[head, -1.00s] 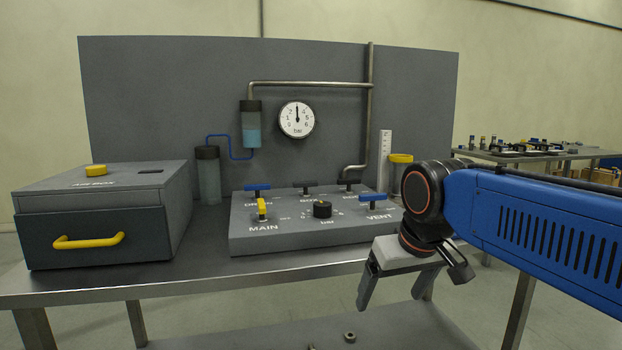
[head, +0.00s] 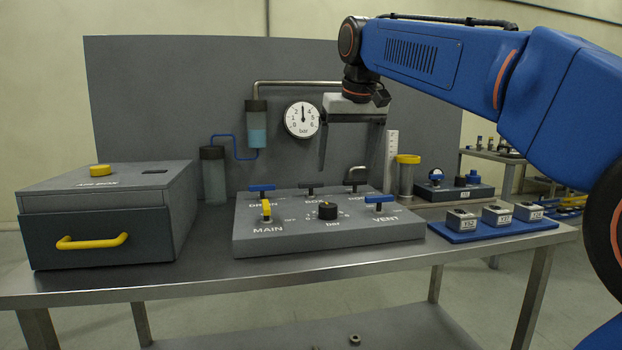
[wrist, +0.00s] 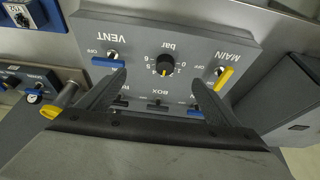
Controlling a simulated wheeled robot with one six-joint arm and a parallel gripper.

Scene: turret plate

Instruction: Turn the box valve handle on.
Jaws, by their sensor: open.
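The box valve handle (head: 309,187) is a small dark T-shaped handle at the back of the grey valve panel (head: 330,238), in the middle of the back row. In the wrist view the box valve handle (wrist: 157,103) lies crosswise behind the BOX label. My gripper (head: 350,162) is open and empty, pointing down above the back of the panel, to the right of the handle in the head view. In the wrist view its fingertips (wrist: 160,77) frame the BOX label and handle from above, apart from them.
The panel also carries a yellow MAIN handle (head: 266,210), a black bar knob (head: 327,210) and a blue VENT handle (head: 380,200). A pipe and gauge (head: 302,119) are behind. A grey box (head: 100,215) stands left; a blue tray (head: 490,230) with blocks is right.

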